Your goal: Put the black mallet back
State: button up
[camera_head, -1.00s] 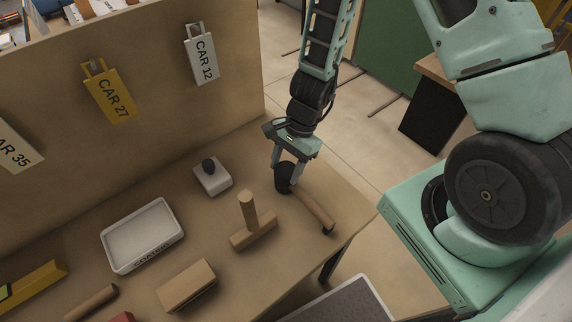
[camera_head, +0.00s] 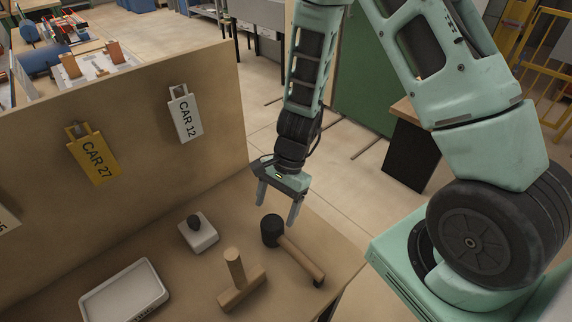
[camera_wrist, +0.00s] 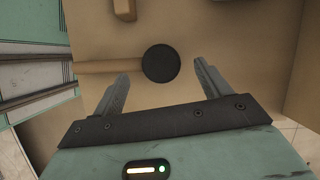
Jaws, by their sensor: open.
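The black mallet (camera_head: 272,230) lies on the brown table, its wooden handle pointing toward the table's right edge. In the wrist view its round black head (camera_wrist: 161,63) shows with the handle (camera_wrist: 105,67) running left. My gripper (camera_head: 276,214) is open and empty. It hangs above the mallet head, with the fingers apart from it in the head view. In the wrist view the fingertips (camera_wrist: 161,71) appear on either side of the head.
A wooden T-shaped tool (camera_head: 240,283) and a white block with a black knob (camera_head: 198,234) stand left of the mallet. A white tray (camera_head: 124,294) lies further left. An upright board (camera_head: 130,165) with hanging car tags closes the table's back.

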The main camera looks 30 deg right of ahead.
jog(key=v, duration=1.3)
jog(key=s+a+r+n+h, duration=0.1)
jog(key=s+a+r+n, duration=0.2)
jog(key=n, duration=0.4)
jog(key=s+a+r+n+t+h, duration=0.1)
jog(key=s+a+r+n, duration=0.2)
jog(key=s+a+n, duration=0.2)
jog(key=s+a+r+n+h, duration=0.1)
jog(key=s+a+r+n, duration=0.2)
jog(key=s+n, duration=0.6)
jog(key=shift+s+a+n+t+h, duration=0.2)
jog(key=shift+a+n+t+h, duration=0.15)
jog(key=shift+a, duration=0.55)
jog(key=shift+r, duration=0.1)
